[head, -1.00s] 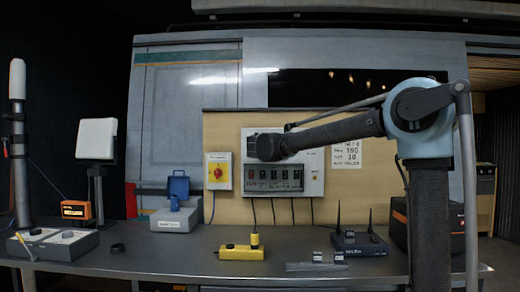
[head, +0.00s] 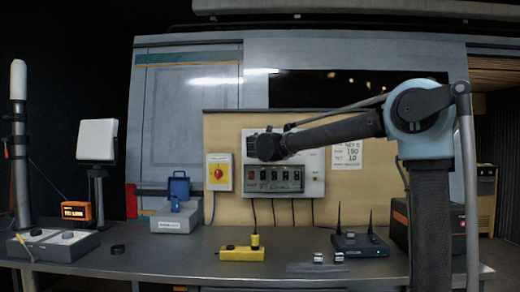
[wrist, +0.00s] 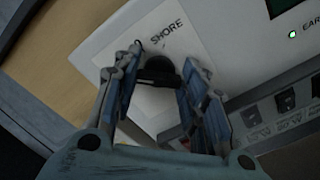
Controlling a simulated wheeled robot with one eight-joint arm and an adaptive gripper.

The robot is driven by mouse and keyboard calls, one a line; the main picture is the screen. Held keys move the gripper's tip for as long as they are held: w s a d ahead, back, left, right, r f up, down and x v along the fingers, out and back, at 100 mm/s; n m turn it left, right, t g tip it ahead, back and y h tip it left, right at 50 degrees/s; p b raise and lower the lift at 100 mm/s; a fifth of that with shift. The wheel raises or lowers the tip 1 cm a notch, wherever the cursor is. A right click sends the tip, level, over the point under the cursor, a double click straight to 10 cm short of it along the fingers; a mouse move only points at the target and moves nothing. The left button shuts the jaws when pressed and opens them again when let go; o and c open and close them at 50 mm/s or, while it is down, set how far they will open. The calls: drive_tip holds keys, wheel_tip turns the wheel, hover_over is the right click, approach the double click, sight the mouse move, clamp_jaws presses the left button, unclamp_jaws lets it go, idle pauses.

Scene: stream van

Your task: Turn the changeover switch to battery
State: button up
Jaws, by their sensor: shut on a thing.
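The changeover switch has a black knob (wrist: 158,72) on a white label plate (wrist: 197,50) marked SHORE, in the wrist view. My gripper (wrist: 161,60) is closed around the knob, with a blue-padded finger on either side. No battery marking can be read, and I cannot tell exactly where the knob points. In the head view, my gripper (head: 257,146) is at the upper left of the pale wall panel (head: 313,170), and it and my arm hide the switch.
A row of black switches (head: 275,175) sits lower on the panel. On the bench below are a yellow block (head: 242,253), a grey-blue case (head: 176,220) and a router (head: 361,247).

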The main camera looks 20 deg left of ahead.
drive_tip(key=shift+d+n, duration=0.1)
drive_tip(key=shift+n, duration=0.3)
drive_tip(key=o, duration=1.1)
drive_tip(key=shift+f, duration=0.1)
drive_tip(key=shift+c, duration=0.2)
drive_tip(key=v, duration=1.1)
drive_tip(key=shift+s, duration=0.4)
